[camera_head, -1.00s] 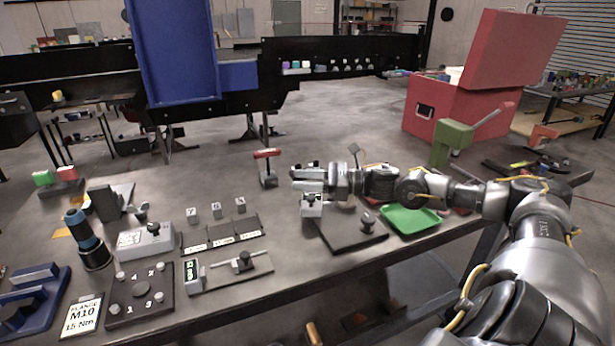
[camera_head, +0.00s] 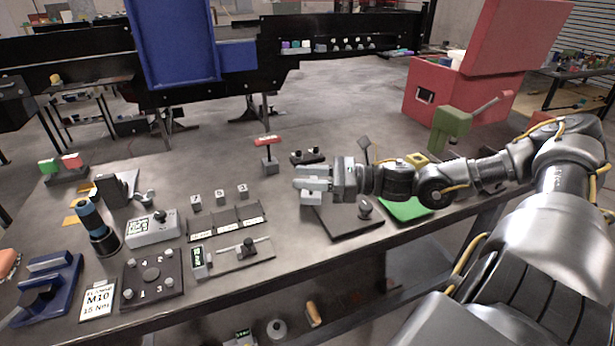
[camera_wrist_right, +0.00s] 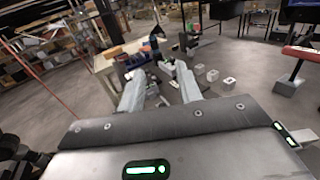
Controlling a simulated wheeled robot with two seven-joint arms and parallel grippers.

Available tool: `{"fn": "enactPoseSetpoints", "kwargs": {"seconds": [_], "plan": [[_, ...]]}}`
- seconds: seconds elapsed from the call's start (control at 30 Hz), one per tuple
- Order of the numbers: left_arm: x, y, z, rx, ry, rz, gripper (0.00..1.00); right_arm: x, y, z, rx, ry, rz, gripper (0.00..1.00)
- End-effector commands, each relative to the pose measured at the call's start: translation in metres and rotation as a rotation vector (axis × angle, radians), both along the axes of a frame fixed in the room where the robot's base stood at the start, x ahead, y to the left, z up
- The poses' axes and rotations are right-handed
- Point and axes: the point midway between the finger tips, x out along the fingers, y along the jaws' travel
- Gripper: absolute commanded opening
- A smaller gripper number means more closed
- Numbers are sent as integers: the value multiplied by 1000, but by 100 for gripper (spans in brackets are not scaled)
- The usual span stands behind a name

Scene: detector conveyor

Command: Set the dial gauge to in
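A small gauge (camera_head: 198,262) with a lit green display stands at the left end of a flat base (camera_head: 238,262) on the bench, beside a slide with a dark knob (camera_head: 248,247). The display's text is small; it seems to read in mm. My right gripper (camera_head: 308,181) is over the bench to the right of the gauge, fingers pointing left, clear of it. In the right wrist view its two fingers (camera_wrist_right: 160,88) are apart with nothing held between them. My left gripper is out of view.
A red-topped post (camera_head: 269,145) stands behind. A dark plate with a knob (camera_head: 345,222) and a green tray (camera_head: 407,208) lie right.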

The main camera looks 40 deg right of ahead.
Motion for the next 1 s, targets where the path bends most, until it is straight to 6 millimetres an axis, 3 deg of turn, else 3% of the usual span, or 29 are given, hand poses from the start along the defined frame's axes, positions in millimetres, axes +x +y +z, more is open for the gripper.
{"fn": "enactPoseSetpoints", "kwargs": {"seconds": [0.03,0.23,0.33,0.43,0.57,0.8,1.0], "plan": [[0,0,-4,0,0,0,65,-1,1,-9,11,10,0,28],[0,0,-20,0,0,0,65,-4,31,-40,219,3,11,2],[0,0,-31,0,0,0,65,-2,48,-50,411,-2,-38,0],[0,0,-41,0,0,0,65,4,51,-58,630,29,-135,0],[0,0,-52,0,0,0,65,9,36,-73,926,116,-301,0],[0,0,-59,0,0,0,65,3,-8,-110,1391,323,-589,0],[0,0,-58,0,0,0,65,2,-19,-130,1511,454,-703,0]]}}
